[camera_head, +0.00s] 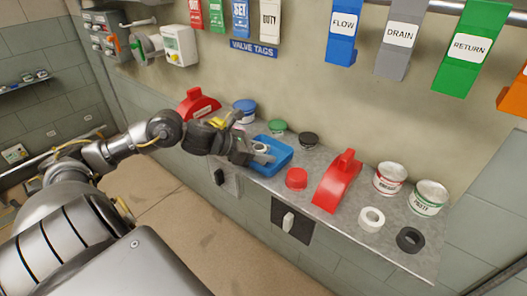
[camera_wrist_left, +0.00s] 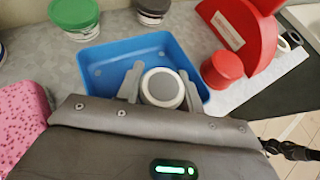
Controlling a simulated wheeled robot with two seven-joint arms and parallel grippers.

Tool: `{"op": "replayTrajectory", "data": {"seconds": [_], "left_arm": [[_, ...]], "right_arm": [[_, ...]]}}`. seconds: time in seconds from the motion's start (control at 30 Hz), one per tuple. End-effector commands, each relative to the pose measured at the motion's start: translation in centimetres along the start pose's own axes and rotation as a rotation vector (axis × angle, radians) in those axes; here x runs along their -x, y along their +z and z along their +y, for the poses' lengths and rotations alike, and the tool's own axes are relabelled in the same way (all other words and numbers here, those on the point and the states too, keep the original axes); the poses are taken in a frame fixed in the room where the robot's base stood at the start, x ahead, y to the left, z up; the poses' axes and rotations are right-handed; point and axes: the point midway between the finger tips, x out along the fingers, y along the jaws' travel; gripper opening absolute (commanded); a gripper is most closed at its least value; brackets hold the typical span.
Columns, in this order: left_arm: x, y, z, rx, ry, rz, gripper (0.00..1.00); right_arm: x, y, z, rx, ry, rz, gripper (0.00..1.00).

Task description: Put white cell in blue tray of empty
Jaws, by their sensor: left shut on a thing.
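The white cell (camera_wrist_left: 160,88), a small round piece with a grey top and a white rim, is between the fingers of my left gripper (camera_wrist_left: 161,92) in the left wrist view. The gripper is shut on it. In the head view, my left gripper (camera_head: 248,150) reaches in from the left and the cell (camera_head: 261,147) shows at its tip. The blue tray (camera_wrist_left: 100,70) surrounds the cell in the left wrist view. It also shows in the head view (camera_head: 276,163), partly behind the gripper. I cannot tell whether the cell touches the tray floor. My right gripper is out of view.
A green-lidded can (camera_head: 278,127) and a black-lidded can (camera_head: 308,139) stand behind the tray. A red cap (camera_head: 297,178) and red holder (camera_head: 337,181) stand to its right. A pink sponge (camera_wrist_left: 22,115) lies left of the tray. The shelf's front edge is close.

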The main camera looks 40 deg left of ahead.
Motion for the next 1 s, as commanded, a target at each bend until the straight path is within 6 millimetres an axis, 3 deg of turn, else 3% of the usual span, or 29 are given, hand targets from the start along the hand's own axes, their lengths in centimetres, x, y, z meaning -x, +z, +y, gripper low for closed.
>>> {"op": "replayTrajectory", "data": {"seconds": [0.17,0.2,0.33,0.73,1.0], "left_arm": [[-0.2,-0.4,0.0,0.000,0.000,0.000,0.14],[-0.1,-0.2,0.0,0.000,0.000,0.000,0.42],[-0.1,-0.2,0.0,0.000,0.000,0.000,0.59],[0.3,-0.1,0.1,0.001,0.001,0.002,0.59],[2.7,-0.4,0.0,-0.001,0.000,0.006,0.59]], "right_arm": [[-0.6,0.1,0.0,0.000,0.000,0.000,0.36],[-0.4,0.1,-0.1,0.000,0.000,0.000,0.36],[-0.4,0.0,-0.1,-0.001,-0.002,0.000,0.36],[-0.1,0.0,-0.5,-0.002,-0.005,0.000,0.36],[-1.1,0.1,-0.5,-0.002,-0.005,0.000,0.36]]}}
